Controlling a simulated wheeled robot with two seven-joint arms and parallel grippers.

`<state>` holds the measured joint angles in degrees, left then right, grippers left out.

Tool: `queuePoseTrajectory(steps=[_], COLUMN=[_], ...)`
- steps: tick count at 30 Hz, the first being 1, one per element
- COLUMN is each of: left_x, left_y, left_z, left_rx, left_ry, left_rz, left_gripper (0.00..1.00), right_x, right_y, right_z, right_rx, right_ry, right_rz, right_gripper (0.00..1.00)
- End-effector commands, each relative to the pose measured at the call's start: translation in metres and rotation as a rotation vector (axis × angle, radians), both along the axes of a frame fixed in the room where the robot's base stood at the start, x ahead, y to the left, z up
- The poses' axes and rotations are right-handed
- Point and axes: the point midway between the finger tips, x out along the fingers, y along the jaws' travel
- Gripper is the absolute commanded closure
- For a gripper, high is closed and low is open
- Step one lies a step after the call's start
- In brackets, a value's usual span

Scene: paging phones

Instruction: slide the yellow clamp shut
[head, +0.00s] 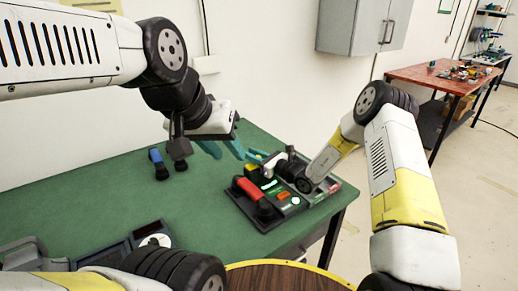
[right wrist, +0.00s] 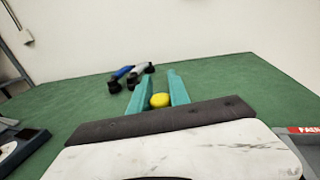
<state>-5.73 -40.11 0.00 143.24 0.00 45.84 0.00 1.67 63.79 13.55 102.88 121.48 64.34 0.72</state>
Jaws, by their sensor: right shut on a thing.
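The yellow clamp (right wrist: 160,100) shows in the right wrist view as a small rounded yellow piece between my teal fingers. My right gripper (right wrist: 157,77) is shut on it, with the fingers on either side. In the head view my right gripper (head: 258,155) is at the back of the black phone panel (head: 234,194), and my right arm hides much of the clamp. My left gripper (head: 221,149) hangs above the green table, left of the panel, with its teal fingers apart and nothing seen between them.
The panel carries a red handset (head: 250,188) and coloured buttons. A blue handset (head: 157,158) lies left on the green table (head: 100,190); a pale handset (right wrist: 139,74) lies beside it. Grey and black equipment (head: 115,252) sits at front left. The middle of the table is clear.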

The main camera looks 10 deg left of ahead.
Motion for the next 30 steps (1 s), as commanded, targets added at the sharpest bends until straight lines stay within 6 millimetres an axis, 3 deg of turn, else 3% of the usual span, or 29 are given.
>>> queuePoseTrajectory(steps=[11,21,30], left_x=[0.000,0.000,0.000], left_y=[0.000,0.000,0.000], left_z=[0.000,0.000,0.000], left_rx=[0.000,0.000,0.000], left_ry=[0.000,0.000,0.000], left_rz=[0.000,0.000,0.000], left_gripper=[0.64,0.64,0.64], right_x=[0.000,-0.036,-0.040], right_y=[0.000,0.035,0.039], right_z=[0.000,0.000,-0.001], right_rx=[-0.001,0.002,0.000], right_ry=[0.000,0.003,0.001], right_rz=[-0.001,0.002,0.004], right_gripper=[1.00,1.00,1.00])
